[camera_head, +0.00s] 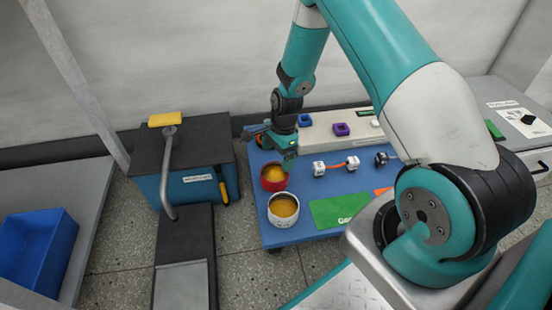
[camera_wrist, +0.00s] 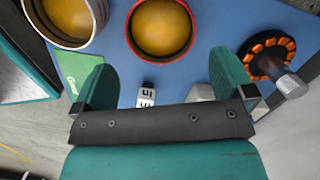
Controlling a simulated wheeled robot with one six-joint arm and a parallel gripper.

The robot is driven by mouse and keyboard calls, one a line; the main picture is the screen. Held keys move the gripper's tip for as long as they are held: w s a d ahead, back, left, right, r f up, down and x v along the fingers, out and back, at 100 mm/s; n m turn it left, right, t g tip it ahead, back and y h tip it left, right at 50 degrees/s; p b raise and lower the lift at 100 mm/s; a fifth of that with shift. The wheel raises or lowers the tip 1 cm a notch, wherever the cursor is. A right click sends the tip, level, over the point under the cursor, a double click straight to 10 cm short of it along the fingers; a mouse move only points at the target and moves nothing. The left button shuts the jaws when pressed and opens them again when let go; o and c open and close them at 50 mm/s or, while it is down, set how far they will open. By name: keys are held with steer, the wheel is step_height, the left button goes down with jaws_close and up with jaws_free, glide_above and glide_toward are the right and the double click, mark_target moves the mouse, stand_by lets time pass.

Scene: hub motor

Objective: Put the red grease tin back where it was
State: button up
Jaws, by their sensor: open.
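The red grease tin (camera_head: 274,186) stands upright on the blue table (camera_head: 290,235) near its left edge, with yellow-orange grease inside. In the wrist view the red tin (camera_wrist: 161,28) lies beyond my fingertips, near the top centre. My gripper (camera_head: 287,152) is open and empty, just behind and above the red tin in the head view. In the wrist view my gripper (camera_wrist: 163,75) shows its two green fingers spread apart, with nothing between them touching. A white tin (camera_head: 283,210) of similar grease stands in front of the red tin; it also shows in the wrist view (camera_wrist: 68,20).
A green mat (camera_head: 338,211) lies right of the tins. Two white lettered blocks (camera_head: 320,168) are joined by an orange piece. A part with orange coils and a metal shaft (camera_wrist: 268,55) lies beside the red tin. A grey shelf (camera_head: 335,130) holds small coloured pieces at the back.

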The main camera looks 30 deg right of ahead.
steer(key=s+a+r+n, duration=0.2)
steer(key=a+r+n, duration=0.15)
steer(key=r, duration=0.35)
steer(key=s+a+r+n+y, duration=0.1)
steer(key=a+r+n, duration=0.25)
steer(key=r, duration=0.35)
steer(key=s+a+r+n, duration=0.2)
steer(key=a+r+n, duration=0.15)
steer(key=r, duration=0.35)
steer(key=s+a+r+n, duration=0.4)
steer(key=s+r+n, duration=0.2)
steer(key=s, duration=0.4)
steer(key=s+a+r+n+y, duration=0.1)
steer(key=s+a+r+n, duration=0.3)
steer(key=s+r+n, duration=0.3)
steer(key=s+n, duration=0.1)
steer(key=s, duration=0.1)
steer(key=shift+s+n, duration=0.35)
steer(key=shift+s, duration=0.05)
steer(key=shift+r+p, duration=0.2)
steer(key=shift+p, duration=0.2)
step_height(320, 180, up, 48)
steer(key=p, duration=4.8)
